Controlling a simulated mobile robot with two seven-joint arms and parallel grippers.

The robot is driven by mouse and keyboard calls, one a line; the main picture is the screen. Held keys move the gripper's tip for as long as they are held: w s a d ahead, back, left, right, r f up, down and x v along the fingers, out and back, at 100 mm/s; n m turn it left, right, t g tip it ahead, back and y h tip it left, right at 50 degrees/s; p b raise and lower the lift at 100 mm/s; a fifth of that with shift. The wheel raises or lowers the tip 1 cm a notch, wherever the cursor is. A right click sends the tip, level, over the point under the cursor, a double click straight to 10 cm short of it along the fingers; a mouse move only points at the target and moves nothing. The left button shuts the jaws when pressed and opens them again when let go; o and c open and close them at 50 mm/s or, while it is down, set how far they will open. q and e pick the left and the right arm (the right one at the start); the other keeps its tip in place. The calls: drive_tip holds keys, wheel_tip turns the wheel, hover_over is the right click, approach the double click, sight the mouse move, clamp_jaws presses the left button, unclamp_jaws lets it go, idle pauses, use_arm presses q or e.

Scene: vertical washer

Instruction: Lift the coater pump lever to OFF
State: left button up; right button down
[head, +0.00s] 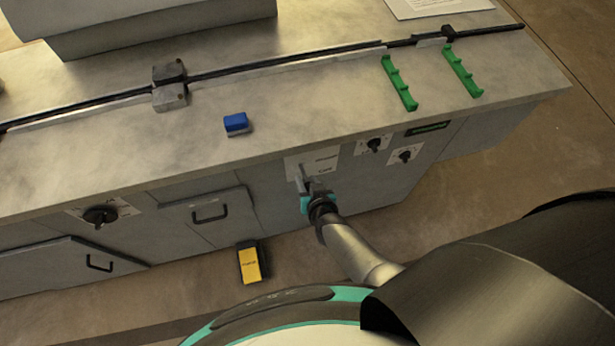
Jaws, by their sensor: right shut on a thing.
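The coater pump lever (305,184) is on a light label plate (312,162) on the front face of the grey washer cabinet, below the top edge. My right gripper (307,195) is at the lever and shut on it. The gripper's teal part and wrist hide most of the lever, so its exact angle cannot be told. My left gripper is not in view.
Rotary knobs (374,145) sit right of the lever, and another knob (100,215) sits far left. A blue block (236,123) and green racks (399,83) lie on the top. A yellow-black box (249,264) stands on the floor below.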

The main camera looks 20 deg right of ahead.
drive_tip(key=shift+w+r+g+p, duration=0.3)
drive_tip(key=shift+r+p, duration=0.1)
drive_tip(key=shift+p, duration=0.25)
drive_tip(key=c, duration=0.6)
unclamp_jaws()
drive_tip(key=shift+s+f, duration=0.1)
drive_tip(key=shift+s, duration=0.1)
